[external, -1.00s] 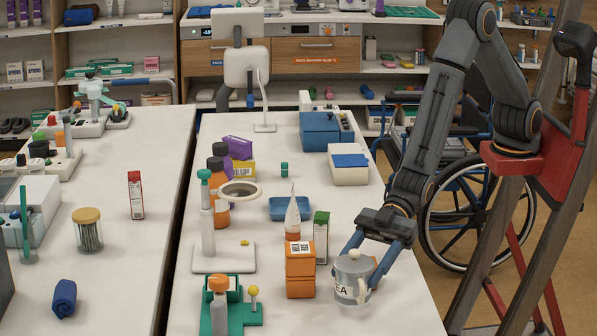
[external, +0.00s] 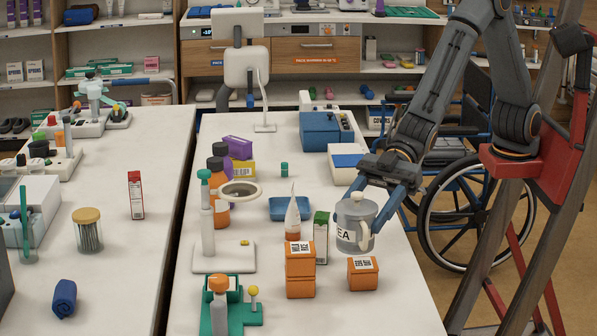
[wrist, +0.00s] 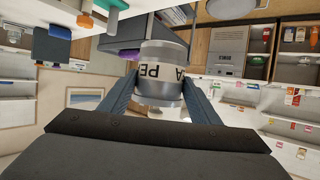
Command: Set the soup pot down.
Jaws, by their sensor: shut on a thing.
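The pot's underside and the far finger's contact are hidden in the external view.
A small orange box (external: 363,274) stands below the pot. A stack of orange boxes (external: 300,270) and a green-white carton (external: 321,238) stand to its left. A blue tray (external: 290,209) lies farther back. The table's front right is bare.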

